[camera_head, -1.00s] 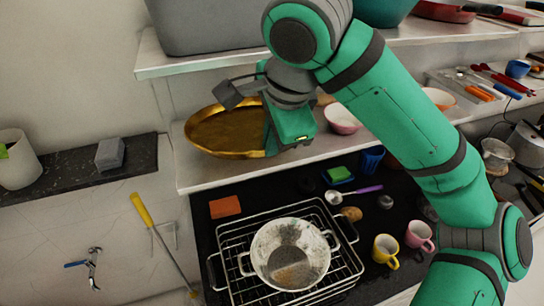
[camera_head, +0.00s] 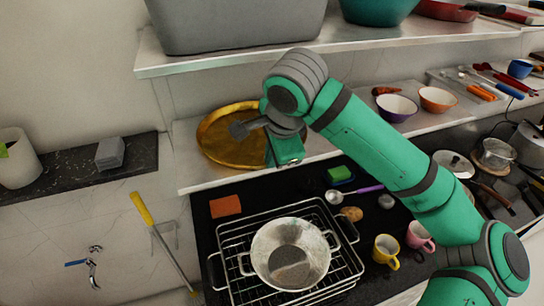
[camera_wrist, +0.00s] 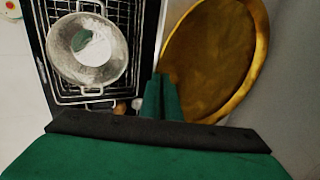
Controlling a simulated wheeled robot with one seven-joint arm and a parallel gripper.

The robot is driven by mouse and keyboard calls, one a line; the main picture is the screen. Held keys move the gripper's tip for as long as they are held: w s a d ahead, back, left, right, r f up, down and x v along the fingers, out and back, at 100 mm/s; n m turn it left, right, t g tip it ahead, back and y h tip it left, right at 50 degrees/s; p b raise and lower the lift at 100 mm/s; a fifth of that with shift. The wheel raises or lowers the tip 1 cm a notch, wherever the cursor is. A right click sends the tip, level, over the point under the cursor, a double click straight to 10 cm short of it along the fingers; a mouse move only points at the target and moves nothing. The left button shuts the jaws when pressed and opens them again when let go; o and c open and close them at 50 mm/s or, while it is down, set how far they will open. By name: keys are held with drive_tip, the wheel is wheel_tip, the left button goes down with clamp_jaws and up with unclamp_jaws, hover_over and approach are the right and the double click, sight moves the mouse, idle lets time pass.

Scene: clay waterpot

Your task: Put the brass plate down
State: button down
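The brass plate (camera_head: 222,140) is a round golden dish with a raised rim, at the left end of the lower white shelf. My gripper (camera_head: 284,152) is at the plate's right edge. In the wrist view, the green fingers (camera_wrist: 162,98) are close together at the near rim of the plate (camera_wrist: 212,58), apparently shut on it. The exact contact is partly hidden by the fingers and gripper body. I cannot tell whether the plate rests on the shelf (camera_head: 190,180) or hangs slightly above it.
A grey bin (camera_head: 235,25) stands on the upper shelf above the plate. A metal colander (camera_head: 290,253) sits in a wire rack (camera_head: 345,275) on the dark counter below. Purple (camera_head: 397,108) and orange (camera_head: 438,99) bowls stand farther right on the lower shelf.

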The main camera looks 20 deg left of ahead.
drive_tip(key=c, duration=2.3)
unclamp_jaws()
drive_tip(key=shift+s+a, duration=0.1)
drive_tip(key=shift+o, duration=1.4)
drive_tip(key=shift+s+a, duration=0.15)
drive_tip(key=shift+a, duration=0.1)
drive_tip(key=shift+d+r, duration=0.1)
drive_tip(key=v, duration=1.2)
drive_tip(key=shift+d, duration=0.25)
